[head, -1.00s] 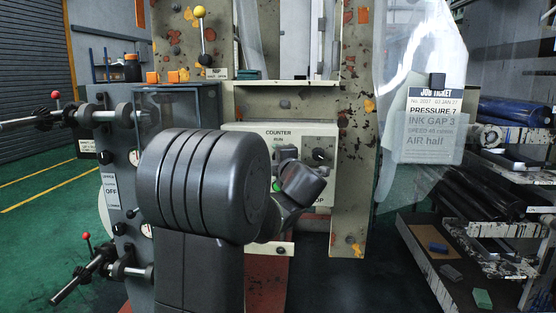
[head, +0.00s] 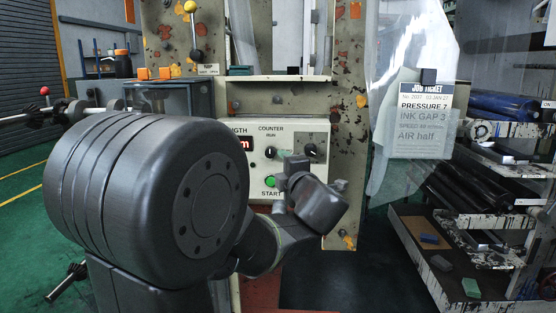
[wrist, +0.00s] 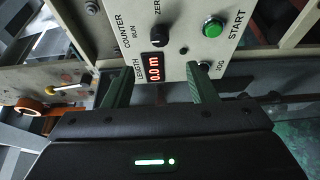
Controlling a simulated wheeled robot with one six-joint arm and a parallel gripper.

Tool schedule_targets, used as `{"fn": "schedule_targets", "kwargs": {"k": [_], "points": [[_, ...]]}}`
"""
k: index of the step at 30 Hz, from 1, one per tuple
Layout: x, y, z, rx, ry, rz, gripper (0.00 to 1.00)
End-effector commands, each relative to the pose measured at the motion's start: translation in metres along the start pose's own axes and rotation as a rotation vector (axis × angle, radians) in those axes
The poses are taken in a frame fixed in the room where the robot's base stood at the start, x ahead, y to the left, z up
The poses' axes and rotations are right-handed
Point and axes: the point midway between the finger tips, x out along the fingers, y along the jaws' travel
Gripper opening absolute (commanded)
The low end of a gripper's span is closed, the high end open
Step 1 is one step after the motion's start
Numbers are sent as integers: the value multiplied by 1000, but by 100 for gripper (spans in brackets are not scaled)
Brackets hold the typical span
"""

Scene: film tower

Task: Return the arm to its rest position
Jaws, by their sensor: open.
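My gripper (head: 311,168) is in front of the cream control panel (head: 316,170) in the head view, with my dark arm links reaching in from the lower left. In the wrist view my gripper (wrist: 158,85) has its two green fingers apart, with nothing between them. The panel (wrist: 185,30) lies beyond the fingers, with a red length display (wrist: 154,68) reading 0.0 m and a lit green START button (wrist: 213,28). The gap between fingers and panel is hard to judge. My large arm joint hides part of the machine's left side in the head view.
A clear hanging sheet (head: 385,150) and a job ticket (head: 423,120) are right of the panel. A rack of dark rolls (head: 440,175) stands at the far right. Open green floor (head: 25,170) lies further left.

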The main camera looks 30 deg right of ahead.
Motion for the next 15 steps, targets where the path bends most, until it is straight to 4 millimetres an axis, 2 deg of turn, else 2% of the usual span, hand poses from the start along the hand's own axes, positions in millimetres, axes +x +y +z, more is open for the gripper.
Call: {"fn": "schedule_targets", "kwargs": {"k": [5,15], "points": [[-15,0,0,0,-1,0,52],[-17,0,0,0,0,0,52]]}}
